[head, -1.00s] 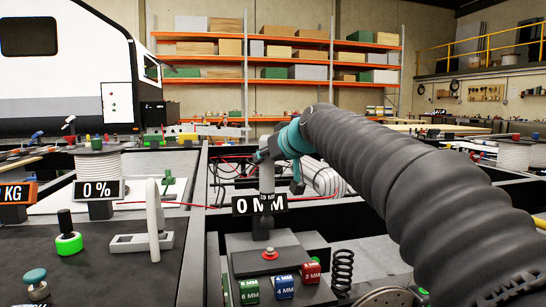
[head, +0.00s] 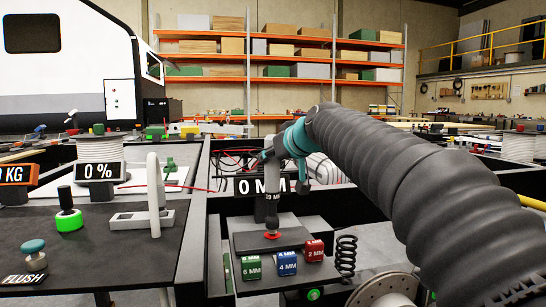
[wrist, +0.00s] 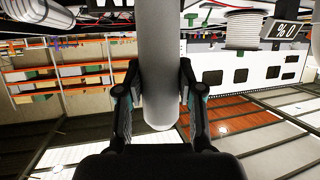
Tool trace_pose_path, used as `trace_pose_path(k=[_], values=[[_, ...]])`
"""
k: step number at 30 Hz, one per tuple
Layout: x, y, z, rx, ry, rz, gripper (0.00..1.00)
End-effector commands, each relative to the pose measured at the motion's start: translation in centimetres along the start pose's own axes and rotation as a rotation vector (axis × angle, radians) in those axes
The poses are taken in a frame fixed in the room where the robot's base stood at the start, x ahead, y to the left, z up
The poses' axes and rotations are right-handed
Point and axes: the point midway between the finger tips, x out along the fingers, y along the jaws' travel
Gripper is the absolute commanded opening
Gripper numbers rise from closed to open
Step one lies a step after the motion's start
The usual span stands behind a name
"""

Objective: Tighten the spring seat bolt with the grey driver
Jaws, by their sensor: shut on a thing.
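My gripper (head: 272,165) is shut on the grey driver. In the wrist view the driver's thick pale shaft (wrist: 158,60) runs between the two fingers of my gripper (wrist: 159,88). In the head view the driver (head: 272,208) stands nearly upright, and its dark lower end is at the red bolt (head: 271,236). The bolt sits on a dark raised block (head: 250,243) and looks like the spring seat bolt. The driver's end hides part of it, so I cannot tell whether they are fully engaged. A sign (head: 248,187) behind the driver reads 0 MM.
Green, blue and red blocks marked 6, 4 and 2 MM stand in front, including the blue block (head: 287,263). A black coil spring (head: 346,255) is to their right. On the left bench stand a grey looped tool in a holder (head: 142,219) and a green-based knob (head: 69,220).

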Motion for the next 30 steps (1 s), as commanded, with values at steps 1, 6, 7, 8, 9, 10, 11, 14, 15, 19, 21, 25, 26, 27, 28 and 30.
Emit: trace_pose_path(k=[1, 6, 7, 8, 9, 10, 11, 14, 15, 19, 21, 25, 26, 27, 28, 30], values=[[-0.04, -0.01, 0.01, -0.001, 0.004, 0.001, 0.00], [-0.05, 0.00, -0.02, 0.000, 0.004, 0.001, 0.00], [-0.05, 0.00, -0.03, 0.000, 0.004, 0.001, 0.00], [-0.05, -0.01, -0.03, -0.001, 0.004, 0.001, 0.00], [-0.05, -0.01, -0.04, 0.000, 0.004, 0.001, 0.00], [-0.05, -0.01, -0.03, 0.000, 0.004, 0.001, 0.00], [-0.05, -0.01, -0.03, 0.000, 0.004, 0.001, 0.00], [-0.05, -0.01, -0.03, 0.000, 0.004, 0.001, 0.00], [-0.05, -0.01, -0.03, 0.000, 0.004, 0.001, 0.00], [-0.01, -0.01, 0.06, 0.000, 0.004, 0.001, 0.00], [0.04, 0.00, 0.17, 0.000, 0.004, 0.001, 0.00], [0.14, -0.01, 0.43, 0.000, 0.004, 0.001, 0.00], [0.17, -0.01, 0.49, 0.000, 0.004, 0.001, 0.00], [0.20, -0.01, 0.56, 0.000, 0.004, 0.001, 0.00], [0.22, -0.01, 0.62, 0.000, 0.004, 0.001, 0.00], [0.28, -0.01, 0.75, 0.000, 0.004, 0.001, 0.00]])
